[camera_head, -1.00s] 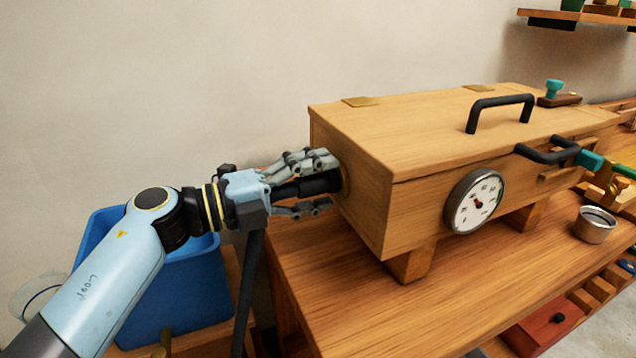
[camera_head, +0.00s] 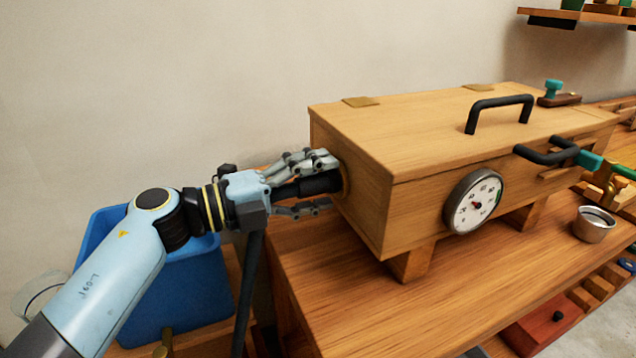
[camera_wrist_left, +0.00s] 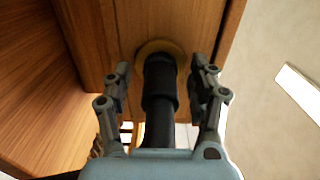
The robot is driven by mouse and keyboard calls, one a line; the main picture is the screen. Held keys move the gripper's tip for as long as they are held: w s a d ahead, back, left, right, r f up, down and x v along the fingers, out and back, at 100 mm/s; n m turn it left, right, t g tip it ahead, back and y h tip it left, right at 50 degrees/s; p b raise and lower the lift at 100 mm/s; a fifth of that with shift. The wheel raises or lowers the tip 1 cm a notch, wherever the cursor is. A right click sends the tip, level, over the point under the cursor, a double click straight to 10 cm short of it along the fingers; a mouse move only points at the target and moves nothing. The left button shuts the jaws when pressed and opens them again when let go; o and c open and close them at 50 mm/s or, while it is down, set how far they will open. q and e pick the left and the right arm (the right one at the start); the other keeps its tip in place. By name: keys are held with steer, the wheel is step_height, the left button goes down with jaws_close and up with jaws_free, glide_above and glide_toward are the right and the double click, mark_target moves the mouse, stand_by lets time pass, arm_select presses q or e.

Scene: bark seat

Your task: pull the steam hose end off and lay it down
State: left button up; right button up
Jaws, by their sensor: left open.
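The steam hose end (camera_head: 318,184) is a black cylinder seated in a brass ring on the left end of the wooden steam box (camera_head: 420,165). It also shows in the left wrist view (camera_wrist_left: 159,88), running into the brass ring (camera_wrist_left: 160,47). My left gripper (camera_head: 325,184) is open, with its fingers on either side of the hose end and apart from it in the left wrist view (camera_wrist_left: 161,82). The dark hose (camera_head: 248,290) hangs down behind my gripper. My right gripper is not in view.
The box stands on wooden feet on a wooden bench (camera_head: 330,275). A dial gauge (camera_head: 474,202) is on its front, a black handle (camera_head: 500,108) on its lid. A blue bin (camera_head: 185,290) stands left of the bench. A metal cup (camera_head: 593,225) sits at right; the front left bench top is clear.

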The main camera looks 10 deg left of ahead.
mark_target(296, 188)
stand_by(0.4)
arm_select(q)
jaws_close()
stand_by(0.4)
steer(key=shift+p+v, duration=0.45)
steer(key=shift+v, duration=0.5)
steer(key=shift+p+v, duration=0.35)
steer(key=shift+v, duration=1.65)
